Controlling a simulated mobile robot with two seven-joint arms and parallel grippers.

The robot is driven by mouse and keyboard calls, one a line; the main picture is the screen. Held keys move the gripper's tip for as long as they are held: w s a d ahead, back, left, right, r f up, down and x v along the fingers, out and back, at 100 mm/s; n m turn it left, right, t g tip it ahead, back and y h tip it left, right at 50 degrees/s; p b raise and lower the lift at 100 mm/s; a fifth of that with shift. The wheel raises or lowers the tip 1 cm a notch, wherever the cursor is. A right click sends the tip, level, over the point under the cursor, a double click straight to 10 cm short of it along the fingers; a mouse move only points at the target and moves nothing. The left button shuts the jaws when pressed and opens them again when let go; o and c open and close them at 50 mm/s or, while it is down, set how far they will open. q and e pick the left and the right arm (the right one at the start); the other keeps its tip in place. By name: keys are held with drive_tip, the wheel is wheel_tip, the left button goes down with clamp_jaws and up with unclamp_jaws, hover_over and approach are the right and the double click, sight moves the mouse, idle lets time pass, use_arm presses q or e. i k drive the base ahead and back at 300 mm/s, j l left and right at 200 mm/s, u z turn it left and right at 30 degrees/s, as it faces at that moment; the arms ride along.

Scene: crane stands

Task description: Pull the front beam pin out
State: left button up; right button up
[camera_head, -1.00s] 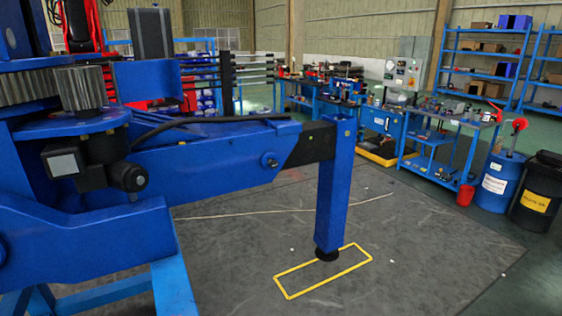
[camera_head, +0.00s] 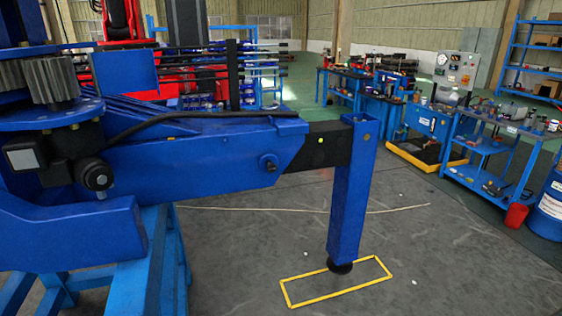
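In the head view a blue crane beam (camera_head: 200,158) reaches out from the left. A black inner beam (camera_head: 325,146) sticks out of its right end and joins an upright blue stabiliser leg (camera_head: 350,195). A small yellow-green dot shows on the black beam. Neither of my grippers is in view.
The leg's black foot (camera_head: 340,267) stands at a yellow rectangle (camera_head: 300,302) marked on the grey floor. A blue support stand (camera_head: 160,260) is under the crane at left. Workbenches (camera_head: 485,150) and a red bucket (camera_head: 516,215) stand at right. The floor around the leg is clear.

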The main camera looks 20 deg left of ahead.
sight(272, 167)
drive_tip(key=i+l+u, duration=0.1)
drive_tip(key=i, duration=0.6)
drive_tip(key=i+l, duration=0.15)
drive_tip(key=i, duration=0.55)
drive_tip(key=u, duration=0.05)
